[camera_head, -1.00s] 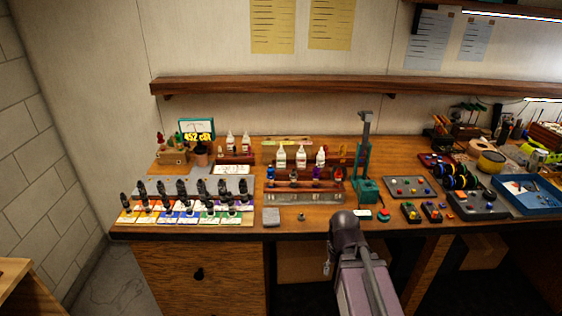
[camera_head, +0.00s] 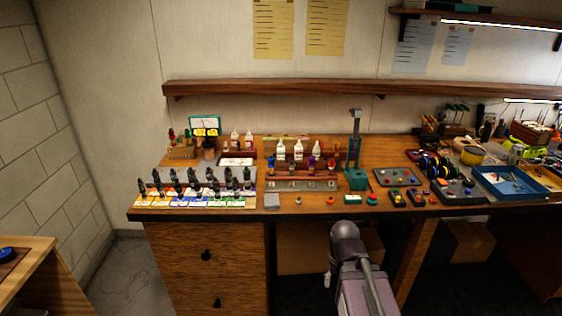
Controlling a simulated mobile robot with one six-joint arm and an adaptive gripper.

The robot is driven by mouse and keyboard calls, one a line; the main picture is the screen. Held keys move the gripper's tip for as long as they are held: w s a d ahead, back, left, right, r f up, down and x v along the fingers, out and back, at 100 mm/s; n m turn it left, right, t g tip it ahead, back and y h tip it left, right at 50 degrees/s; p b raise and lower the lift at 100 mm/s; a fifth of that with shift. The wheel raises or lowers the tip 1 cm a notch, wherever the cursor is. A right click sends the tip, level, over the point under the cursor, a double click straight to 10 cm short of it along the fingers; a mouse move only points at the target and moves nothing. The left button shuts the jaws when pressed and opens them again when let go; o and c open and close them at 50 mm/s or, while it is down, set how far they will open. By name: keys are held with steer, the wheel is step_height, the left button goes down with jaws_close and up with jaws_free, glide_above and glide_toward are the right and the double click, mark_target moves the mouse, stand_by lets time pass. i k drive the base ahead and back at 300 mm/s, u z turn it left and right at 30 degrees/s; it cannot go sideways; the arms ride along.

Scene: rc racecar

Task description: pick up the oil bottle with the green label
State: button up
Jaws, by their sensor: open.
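Several small dark bottles (camera_head: 195,185) with dark caps stand in rows at the front left of the workbench. Coloured labels or cards (camera_head: 190,203) in yellow, orange, blue, green and purple lie at their feet. Green patches show toward the right part of that group, but the bottles are too small to tell which one bears the green label. My arm (camera_head: 346,235) rises at the bottom centre, in front of the bench and to the right of the bottles. My gripper cannot be made out in this view.
White bottles (camera_head: 298,150) stand in a wooden rack at mid-bench, right of the dark bottles. A green stand (camera_head: 356,178) rises beside it. A wooden shelf (camera_head: 300,87) runs above. Tools and a blue tray (camera_head: 512,182) crowd the right. Another wooden surface (camera_head: 25,262) is at lower left.

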mark_target(280, 149)
steer(key=k, duration=0.8)
steer(key=u, duration=0.65)
steer(key=i, duration=1.35)
steer(key=z, duration=0.6)
steer(key=i, duration=0.6)
steer(key=z, duration=0.05)
